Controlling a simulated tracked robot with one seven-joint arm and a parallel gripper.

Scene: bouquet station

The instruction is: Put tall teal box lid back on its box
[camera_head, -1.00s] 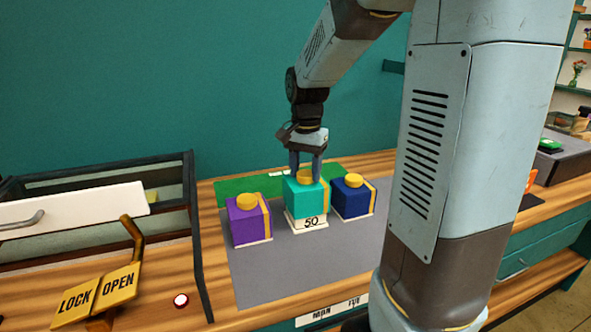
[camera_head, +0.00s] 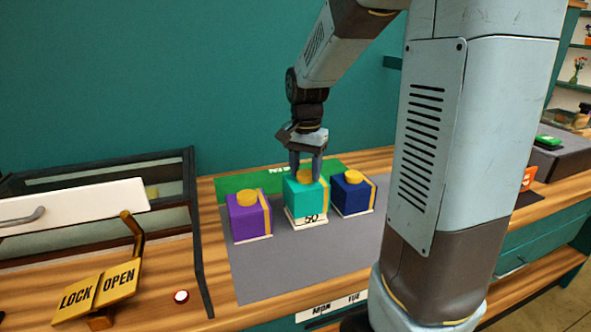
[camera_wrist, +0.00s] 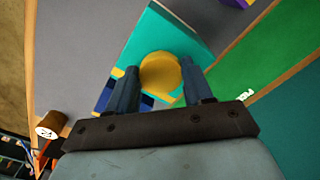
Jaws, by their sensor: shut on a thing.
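The tall teal box lid (camera_head: 302,198) is a teal block with a yellow stripe and a round yellow knob (camera_head: 305,176) on top. It sits upright at the white base marked 50 (camera_head: 311,220), between two other boxes. Any small gap between lid and base cannot be made out. My gripper (camera_head: 306,178) points down from above and is shut on the yellow knob. In the wrist view the knob (camera_wrist: 160,73) lies between my two fingers, with the teal lid top (camera_wrist: 165,35) around it.
A purple box (camera_head: 246,220) stands close on the left and a dark blue box (camera_head: 350,198) close on the right, both with yellow knobs. The grey mat (camera_head: 270,275) is clear in front. LOCK/OPEN plates (camera_head: 98,293) and a glass-sided case (camera_head: 172,190) are at left.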

